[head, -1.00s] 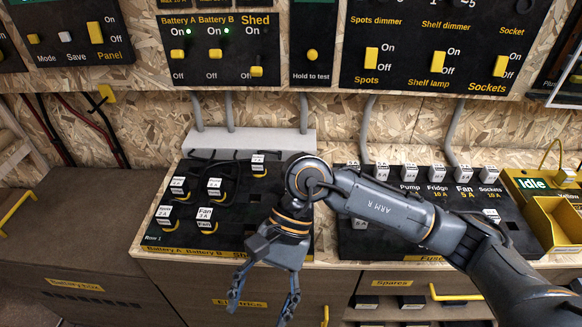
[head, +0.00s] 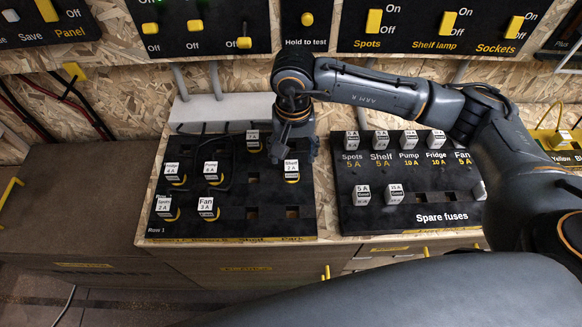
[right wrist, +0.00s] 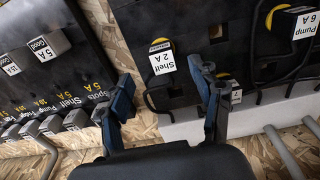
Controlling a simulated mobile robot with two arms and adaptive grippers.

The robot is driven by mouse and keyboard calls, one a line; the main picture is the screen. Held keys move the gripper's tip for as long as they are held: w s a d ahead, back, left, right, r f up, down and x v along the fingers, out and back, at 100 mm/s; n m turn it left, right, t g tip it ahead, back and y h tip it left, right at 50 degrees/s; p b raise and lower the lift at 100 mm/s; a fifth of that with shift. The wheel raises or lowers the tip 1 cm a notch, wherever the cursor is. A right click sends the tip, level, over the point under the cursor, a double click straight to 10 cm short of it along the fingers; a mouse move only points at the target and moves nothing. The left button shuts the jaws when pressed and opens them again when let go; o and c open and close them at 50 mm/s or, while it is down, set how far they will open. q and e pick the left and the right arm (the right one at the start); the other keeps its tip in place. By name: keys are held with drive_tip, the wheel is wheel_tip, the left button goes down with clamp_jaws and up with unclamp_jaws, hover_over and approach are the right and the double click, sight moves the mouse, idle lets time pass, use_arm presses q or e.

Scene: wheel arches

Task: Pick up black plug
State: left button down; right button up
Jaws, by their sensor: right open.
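Several black plugs with white labels and yellow rings stand on the black board at the centre left of the head view. The Shelf 2 A plug (head: 291,172) is nearest to my right gripper (head: 294,150); in the right wrist view this plug (right wrist: 161,60) shows ahead of the open fingers (right wrist: 165,98), apart from them. Another plug (head: 253,141) stands left of the gripper. The Fan 3 A plug (head: 207,208) is at the front. The Pump 6 A plug (right wrist: 296,22) shows at the right of the wrist view. My right gripper is open and empty. My left gripper is not in view.
A Spare fuses board (head: 410,217) with several white fuses stands to the right. A grey conduit box (head: 215,107) lies behind the plug board, below the switch panels (head: 203,25). Black cables run between plugs. The board's front right has empty sockets.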

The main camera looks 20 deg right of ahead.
sight(291, 165)
wheel_tip(291, 165, down, 2)
drive_tip(key=shift+w, duration=0.15)
drive_tip(key=shift+a+f+p, duration=0.1)
drive_tip(key=shift+f+p, duration=0.25)
drive_tip(key=shift+f, duration=0.2)
wheel_tip(291, 165, down, 4)
drive_tip(key=shift+f+p, duration=0.15)
drive_tip(key=shift+p, duration=0.25)
drive_tip(key=c, duration=1.2)
drive_tip(key=shift+c, duration=0.4)
